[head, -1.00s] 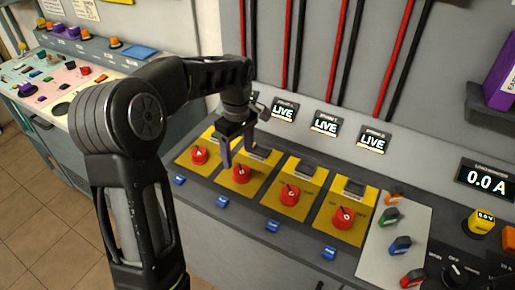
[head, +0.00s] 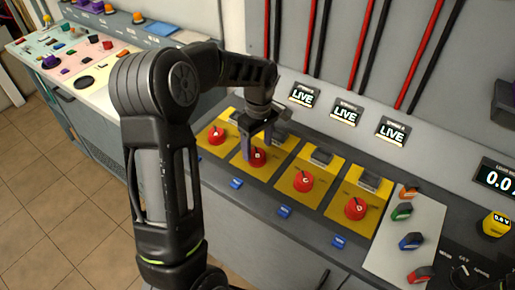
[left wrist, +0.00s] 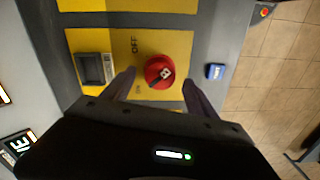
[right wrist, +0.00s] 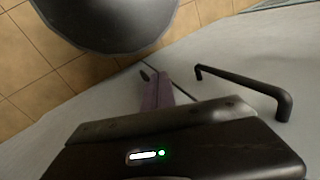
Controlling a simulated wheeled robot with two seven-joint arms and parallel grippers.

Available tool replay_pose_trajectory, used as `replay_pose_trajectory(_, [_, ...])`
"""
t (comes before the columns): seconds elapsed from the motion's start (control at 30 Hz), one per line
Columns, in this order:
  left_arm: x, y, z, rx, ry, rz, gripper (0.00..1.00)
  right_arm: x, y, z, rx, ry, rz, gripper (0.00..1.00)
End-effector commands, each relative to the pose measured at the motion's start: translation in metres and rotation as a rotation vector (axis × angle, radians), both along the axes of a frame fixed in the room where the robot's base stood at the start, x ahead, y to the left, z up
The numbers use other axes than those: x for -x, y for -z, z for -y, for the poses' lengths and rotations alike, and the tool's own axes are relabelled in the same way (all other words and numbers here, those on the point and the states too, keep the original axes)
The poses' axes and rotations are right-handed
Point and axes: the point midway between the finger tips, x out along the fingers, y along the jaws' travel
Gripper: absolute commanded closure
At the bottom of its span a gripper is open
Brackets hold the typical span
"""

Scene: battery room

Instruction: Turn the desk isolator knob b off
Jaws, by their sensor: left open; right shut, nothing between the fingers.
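Knob b (head: 257,156) is a red round knob on a yellow plate, second from the left in the head view's row. My left gripper (head: 256,147) is open at knob b, pointing down. In the left wrist view its fingers (left wrist: 159,80) stand on either side of the knob; I cannot tell whether they touch it. My right gripper (right wrist: 151,76) is shut and empty, seen only in the right wrist view, before a grey cabinet front.
Red knobs stand on neighbouring yellow plates: knob a (head: 218,135), knob c (head: 303,181) and another (head: 355,208). Blue tags (head: 284,212) line the desk's front edge. LIVE displays (head: 346,116) are on the wall behind. A dark handle (right wrist: 245,85) is near my right gripper.

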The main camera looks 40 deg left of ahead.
Motion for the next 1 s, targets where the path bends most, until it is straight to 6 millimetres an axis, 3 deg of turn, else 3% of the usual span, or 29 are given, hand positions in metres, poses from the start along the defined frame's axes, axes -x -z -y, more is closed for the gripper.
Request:
replay_pose_trajectory(0.2, [0.001,0.020,0.000,0.001,0.000,0.000,0.33,0.001,-0.004,0.000,0.002,0.001,-0.002,1.00])
replay_pose_trajectory(0.47, [0.001,0.022,0.000,0.000,0.000,0.000,0.33,0.001,-0.004,0.000,0.002,0.001,-0.002,1.00])
replay_pose_trajectory(1.0, [0.001,0.022,0.000,0.000,0.000,0.000,0.75,0.000,-0.004,0.000,0.001,0.001,-0.001,1.00])
